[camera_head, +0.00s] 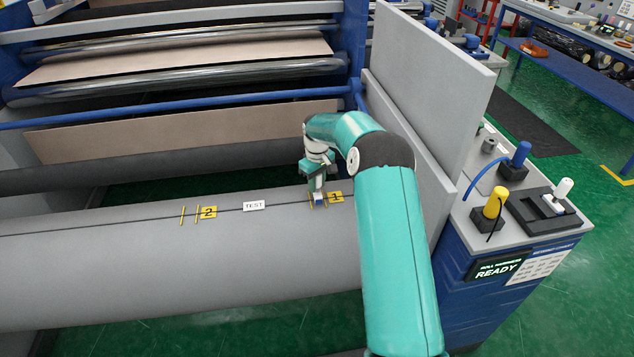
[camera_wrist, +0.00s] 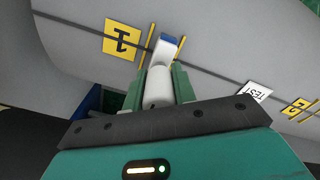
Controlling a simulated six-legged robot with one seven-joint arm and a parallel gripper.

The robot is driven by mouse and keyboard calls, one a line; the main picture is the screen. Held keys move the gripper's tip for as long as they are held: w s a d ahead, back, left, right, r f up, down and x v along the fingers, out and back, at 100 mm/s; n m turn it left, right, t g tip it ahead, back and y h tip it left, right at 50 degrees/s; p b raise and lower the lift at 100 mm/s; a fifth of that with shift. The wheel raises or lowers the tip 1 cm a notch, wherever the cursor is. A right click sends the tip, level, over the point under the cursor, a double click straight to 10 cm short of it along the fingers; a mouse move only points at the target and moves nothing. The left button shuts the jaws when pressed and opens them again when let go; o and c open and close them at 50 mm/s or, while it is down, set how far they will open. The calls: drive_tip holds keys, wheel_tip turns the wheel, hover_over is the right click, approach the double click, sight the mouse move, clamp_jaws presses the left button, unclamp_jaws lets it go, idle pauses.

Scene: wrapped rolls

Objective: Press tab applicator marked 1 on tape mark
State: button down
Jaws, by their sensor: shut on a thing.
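My gripper (camera_head: 318,193) is shut on a white applicator with a blue tip (camera_wrist: 160,84). In the wrist view, the green fingers (camera_wrist: 158,88) close on both sides of its white body. Any number on the applicator is not visible.
The grey roll (camera_head: 180,265) also bears a TEST label (camera_head: 254,205) and label 2 (camera_head: 208,212) with its own marks. A grey panel (camera_head: 430,80) stands right of my arm. The console holds blue (camera_head: 520,155), yellow (camera_head: 494,203) and white (camera_head: 564,188) handled tools and a READY display (camera_head: 497,267).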

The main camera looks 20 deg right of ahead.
drive_tip(key=shift+f, duration=0.8)
idle(1.0)
drive_tip(key=shift+r, duration=4.1)
